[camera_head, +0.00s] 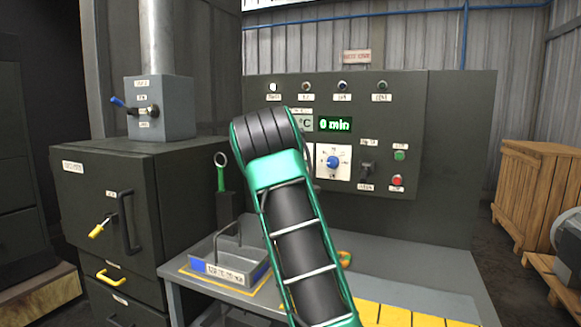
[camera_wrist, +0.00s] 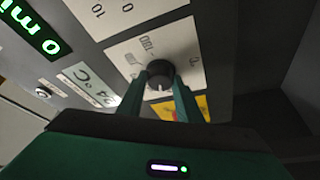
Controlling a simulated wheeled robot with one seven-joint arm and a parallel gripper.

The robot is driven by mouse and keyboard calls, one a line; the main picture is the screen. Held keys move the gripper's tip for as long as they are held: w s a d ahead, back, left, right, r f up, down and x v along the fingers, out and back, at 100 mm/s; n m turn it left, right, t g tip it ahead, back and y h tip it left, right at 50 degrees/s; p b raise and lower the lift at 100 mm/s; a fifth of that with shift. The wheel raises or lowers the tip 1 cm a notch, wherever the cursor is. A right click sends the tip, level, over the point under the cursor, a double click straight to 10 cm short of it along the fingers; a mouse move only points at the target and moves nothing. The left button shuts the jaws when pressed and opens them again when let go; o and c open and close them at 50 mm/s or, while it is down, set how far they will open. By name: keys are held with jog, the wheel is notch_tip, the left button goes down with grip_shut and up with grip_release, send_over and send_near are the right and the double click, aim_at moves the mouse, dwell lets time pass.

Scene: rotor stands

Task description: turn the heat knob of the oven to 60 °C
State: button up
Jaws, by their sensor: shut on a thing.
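The heat knob (camera_wrist: 159,72) is a black round knob on a white dial plate (camera_wrist: 125,52) in the wrist view. My gripper (camera_wrist: 161,78) is shut on it, with one green finger on each side. A white mark shows on the knob's lower side in this view. Much of the scale is hidden by the fingers and knob, so I cannot tell the setting. A temperature display (camera_wrist: 92,78) beside it reads about 24 °C. In the head view my arm hides the knob and my gripper.
A blue knob (camera_head: 333,162) on another white dial sits to the right on the control panel (camera_head: 450,130), below a "0 min" display (camera_head: 335,124). Switches and buttons lie further right. A dark cabinet (camera_head: 150,190) stands left. A tray (camera_head: 228,262) sits on the grey table (camera_head: 420,275).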

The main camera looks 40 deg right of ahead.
jog(key=shift+s+d+r+n+y, duration=0.1)
jog(key=shift+n+y, duration=0.25)
jog(key=shift+n, duration=0.5)
jog(key=shift+s+d+n+y, duration=0.1)
jog(key=shift+n+y, duration=0.25)
jog(key=shift+n, duration=0.5)
jog(key=shift+g, duration=0.3)
jog(key=o, duration=1)
jog(key=shift+w, duration=0.1)
jog(key=shift+o, duration=0.2)
jog(key=shift+a+n, duration=0.1)
jog(key=shift+n, duration=0.2)
jog(key=v, duration=1)
jog(key=shift+s+a, duration=0.25)
jog(key=shift+f, duration=0.25)
